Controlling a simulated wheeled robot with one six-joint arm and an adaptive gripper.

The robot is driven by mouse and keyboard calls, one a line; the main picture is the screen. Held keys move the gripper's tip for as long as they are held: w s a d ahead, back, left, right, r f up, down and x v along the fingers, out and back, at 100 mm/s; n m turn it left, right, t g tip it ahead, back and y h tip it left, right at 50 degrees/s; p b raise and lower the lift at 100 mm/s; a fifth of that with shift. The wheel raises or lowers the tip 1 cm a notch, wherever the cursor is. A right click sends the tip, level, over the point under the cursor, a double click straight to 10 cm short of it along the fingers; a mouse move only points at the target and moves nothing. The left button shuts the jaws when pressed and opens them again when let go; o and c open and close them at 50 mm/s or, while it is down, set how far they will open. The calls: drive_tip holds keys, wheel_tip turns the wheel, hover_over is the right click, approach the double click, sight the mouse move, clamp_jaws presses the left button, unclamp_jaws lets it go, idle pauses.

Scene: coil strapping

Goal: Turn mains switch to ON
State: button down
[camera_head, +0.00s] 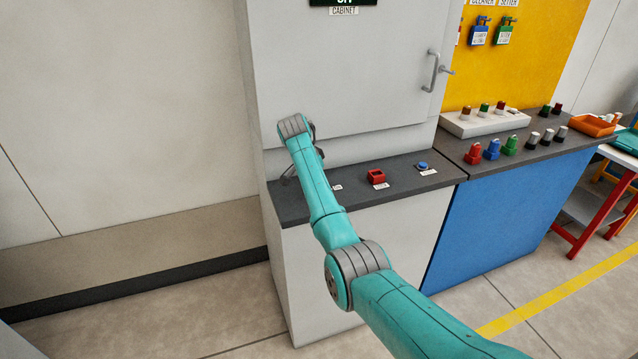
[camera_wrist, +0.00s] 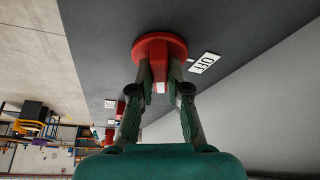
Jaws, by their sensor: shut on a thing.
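The mains switch is a red round knob (camera_wrist: 160,43) with a raised grip and a white mark, at the top middle of the wrist view. A white label reading OFF (camera_wrist: 204,63) lies on the dark surface just right of it. My gripper (camera_wrist: 160,78) is shut on the knob's grip, one finger on each side. The white mark shows between the fingers; I cannot tell which position the knob stands at. In the head view my gripper (camera_head: 290,173) is mostly hidden behind my arm at the counter's left end, and the knob is hidden.
The dark counter (camera_head: 400,192) also bears a red square control (camera_head: 377,176) and a blue button (camera_head: 422,165), right of my arm. The grey cabinet (camera_head: 345,75) rises behind. Several coloured knobs and a white block (camera_head: 484,122) stand on the blue bench's top further right.

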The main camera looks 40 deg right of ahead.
drive_tip(key=shift+w+m+g, duration=0.15)
drive_tip(key=shift+m+g, duration=0.75)
drive_tip(key=shift+m, duration=1.4)
drive_tip(key=c, duration=1.1)
unclamp_jaws()
drive_tip(key=shift+c, duration=0.2)
drive_tip(key=v, duration=1.2)
drive_tip(key=shift+d, duration=0.1)
